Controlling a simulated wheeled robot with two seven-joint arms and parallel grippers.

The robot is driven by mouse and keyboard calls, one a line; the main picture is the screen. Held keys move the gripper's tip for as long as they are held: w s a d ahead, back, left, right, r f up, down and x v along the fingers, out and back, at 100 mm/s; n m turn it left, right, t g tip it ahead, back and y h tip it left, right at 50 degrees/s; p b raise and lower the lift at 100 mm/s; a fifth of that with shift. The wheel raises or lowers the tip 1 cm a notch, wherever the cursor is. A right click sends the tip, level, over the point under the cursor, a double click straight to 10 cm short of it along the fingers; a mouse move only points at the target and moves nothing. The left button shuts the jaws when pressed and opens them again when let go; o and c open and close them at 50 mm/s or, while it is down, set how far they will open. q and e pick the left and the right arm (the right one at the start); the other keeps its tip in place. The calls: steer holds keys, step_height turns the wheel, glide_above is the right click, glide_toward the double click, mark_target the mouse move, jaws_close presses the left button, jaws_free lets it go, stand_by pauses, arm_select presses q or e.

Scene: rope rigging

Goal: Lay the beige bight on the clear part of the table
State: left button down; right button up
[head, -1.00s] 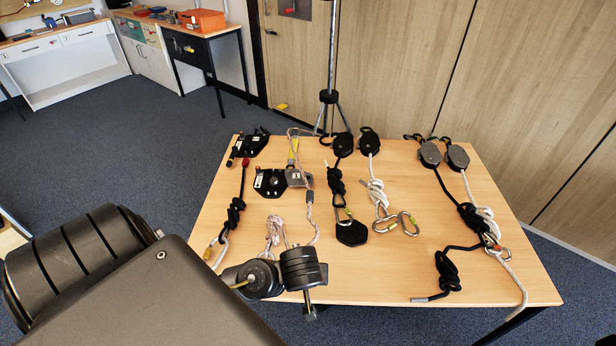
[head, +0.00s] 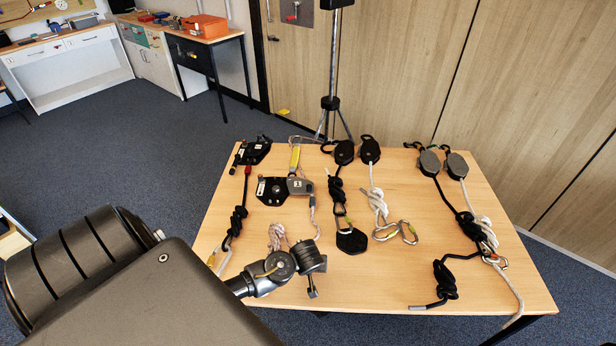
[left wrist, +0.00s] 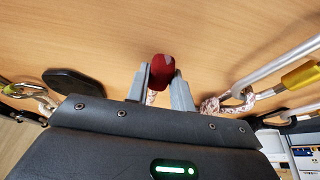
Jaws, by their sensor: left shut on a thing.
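The speckled beige rope runs down the table from the grey clamp (head: 301,187); its bight (head: 277,237) shows just beyond my left wrist in the head view. In the left wrist view, my left gripper (left wrist: 163,82) is shut on a dark red rope end (left wrist: 163,68), close above the wood. A bit of speckled rope shows under the red piece, and a speckled loop (left wrist: 226,101) lies to its right. In the head view the fingertips and held piece are hidden behind my wrist links. My right gripper is not in view.
A silver carabiner (head: 217,260) lies left of the beige rope. A black hexagonal plate (head: 351,241) and carabiners (head: 397,231) lie to the right. Black and white ropes with pulleys (head: 429,161) fill the right side. The wooden table (head: 385,280) is bare at front centre.

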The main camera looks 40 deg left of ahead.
arm_select(q)
steer(key=shift+a+f, duration=0.1)
steer(key=shift+f, duration=0.45)
